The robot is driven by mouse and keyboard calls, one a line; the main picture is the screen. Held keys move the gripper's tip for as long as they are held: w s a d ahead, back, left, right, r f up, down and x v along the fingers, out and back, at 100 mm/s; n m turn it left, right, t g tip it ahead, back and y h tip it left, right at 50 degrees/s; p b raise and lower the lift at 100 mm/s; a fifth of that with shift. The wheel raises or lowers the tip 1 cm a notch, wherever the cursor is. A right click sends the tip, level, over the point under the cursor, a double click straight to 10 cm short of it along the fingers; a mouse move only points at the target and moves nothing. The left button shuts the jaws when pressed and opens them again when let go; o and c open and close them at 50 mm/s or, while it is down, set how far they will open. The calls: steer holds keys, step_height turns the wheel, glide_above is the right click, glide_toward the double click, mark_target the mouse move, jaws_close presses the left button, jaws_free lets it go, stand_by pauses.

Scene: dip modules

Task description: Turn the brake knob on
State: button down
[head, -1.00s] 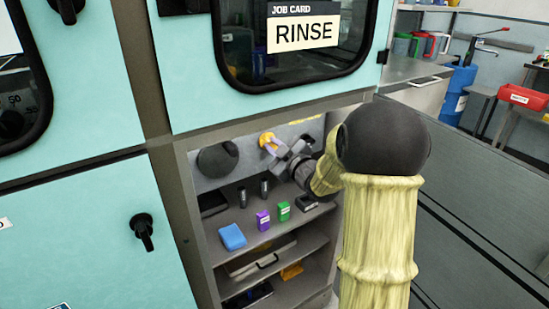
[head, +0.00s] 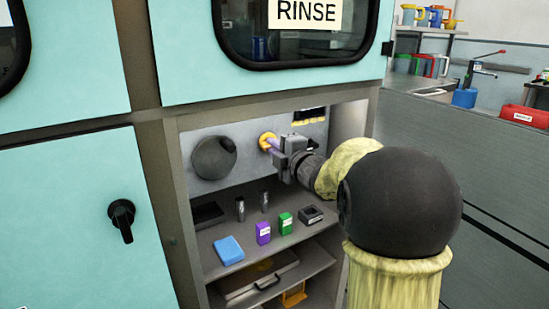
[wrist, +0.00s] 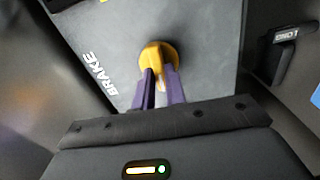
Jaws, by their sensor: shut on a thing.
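The brake knob (head: 268,141) is yellow and sits on the grey back panel of the open compartment. In the wrist view the knob (wrist: 158,54) is beside white lettering that reads BRAKE. My gripper (head: 274,145) reaches in from the right and is at the knob. In the wrist view the purple fingers of my gripper (wrist: 160,76) are shut on the knob's grip, one on each side. The fingers hide part of the grip.
A round dark disc (head: 214,157) is on the panel left of the knob. Below, the shelf (head: 222,235) holds a blue block (head: 229,250), a purple box (head: 263,233), a green box (head: 285,222), two metal cylinders and a black box (head: 310,214). The compartment wall is close on the right.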

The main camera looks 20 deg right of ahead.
steer(key=shift+f+n+b, duration=0.1)
steer(key=shift+n+b, duration=0.2)
steer(key=shift+n, duration=0.1)
steer(key=c, duration=1.4)
jaws_free()
steer(key=shift+c, duration=0.2)
steer(key=shift+s, duration=0.1)
steer(key=p+v, duration=0.3)
steer(key=v, duration=1.4)
steer(key=shift+s, duration=0.1)
